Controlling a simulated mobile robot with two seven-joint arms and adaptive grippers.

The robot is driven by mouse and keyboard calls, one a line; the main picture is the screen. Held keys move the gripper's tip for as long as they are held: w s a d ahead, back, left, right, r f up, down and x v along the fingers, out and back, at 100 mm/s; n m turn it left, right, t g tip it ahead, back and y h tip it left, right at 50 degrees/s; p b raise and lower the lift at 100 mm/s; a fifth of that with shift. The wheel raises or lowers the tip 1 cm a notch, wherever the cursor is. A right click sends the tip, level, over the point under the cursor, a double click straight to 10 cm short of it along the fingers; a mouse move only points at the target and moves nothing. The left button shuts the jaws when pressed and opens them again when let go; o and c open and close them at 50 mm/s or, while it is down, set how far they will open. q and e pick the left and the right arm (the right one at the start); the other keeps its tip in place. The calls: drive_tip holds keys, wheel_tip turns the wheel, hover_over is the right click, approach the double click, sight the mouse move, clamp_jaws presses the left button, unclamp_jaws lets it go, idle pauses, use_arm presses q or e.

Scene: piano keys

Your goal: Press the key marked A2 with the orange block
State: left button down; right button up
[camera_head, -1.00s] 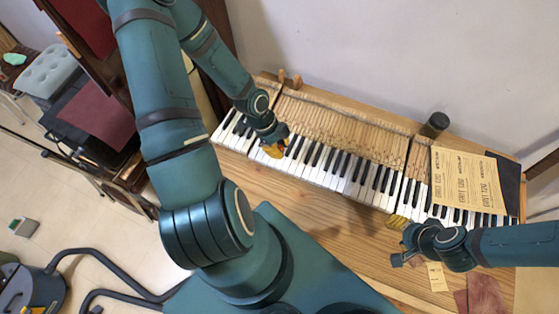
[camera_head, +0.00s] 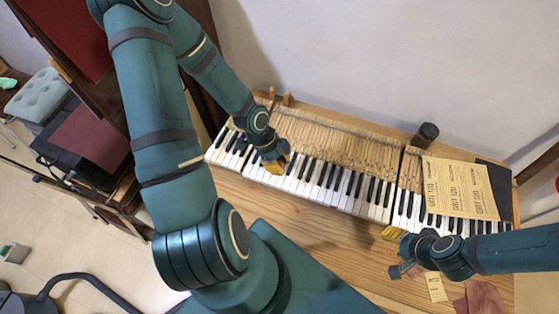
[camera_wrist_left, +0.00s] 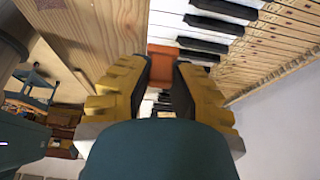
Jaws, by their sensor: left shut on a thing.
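My left gripper (camera_head: 277,163) is over the left part of the piano keyboard (camera_head: 320,180). In the left wrist view its two yellow fingers (camera_wrist_left: 160,88) are shut on the orange block (camera_wrist_left: 162,66), one finger on each side. The block shows against white and black keys (camera_wrist_left: 205,30); I cannot tell whether it touches a key. In the head view the block is hidden by the gripper. No A2 marking can be read in either view. My right gripper (camera_head: 397,268) is in front of the keyboard's right part, its finger opening unclear.
Printed sheets (camera_head: 458,188) lie across the right part of the keyboard. A dark cylinder (camera_head: 425,134) stands behind it. A small paper tag (camera_head: 436,287) lies near my right gripper. Bare wood (camera_head: 330,225) lies in front of the keys.

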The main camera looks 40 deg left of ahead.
use_arm(q)
drive_tip(key=b, duration=0.4)
hover_over(283, 182)
drive_tip(key=shift+s+a+f, duration=0.1)
drive_tip(key=shift+a+f, duration=0.15)
drive_tip(key=shift+f, duration=0.9)
drive_tip(key=shift+s+a+f, duration=0.1)
drive_tip(key=shift+a+f, duration=0.1)
drive_tip(key=shift+f, duration=0.9)
drive_tip(key=shift+f+b, duration=1.1)
drive_tip(key=shift+f, duration=0.3)
use_arm(e)
drive_tip(key=shift+a+f, duration=0.1)
drive_tip(key=shift+f, duration=3.3)
use_arm(q)
drive_tip(key=shift+p, duration=0.3)
use_arm(e)
drive_tip(key=shift+r, duration=0.3)
use_arm(q)
drive_tip(key=shift+f+b, duration=0.75)
drive_tip(key=shift+f, duration=0.2)
use_arm(e)
drive_tip(key=shift+f, duration=0.75)
use_arm(q)
wheel_tip(283, 182, up, 7)
drive_tip(key=p, duration=0.6)
drive_tip(key=shift+r+p, duration=0.1)
drive_tip(key=shift+p, duration=0.25)
use_arm(e)
wheel_tip(283, 182, up, 7)
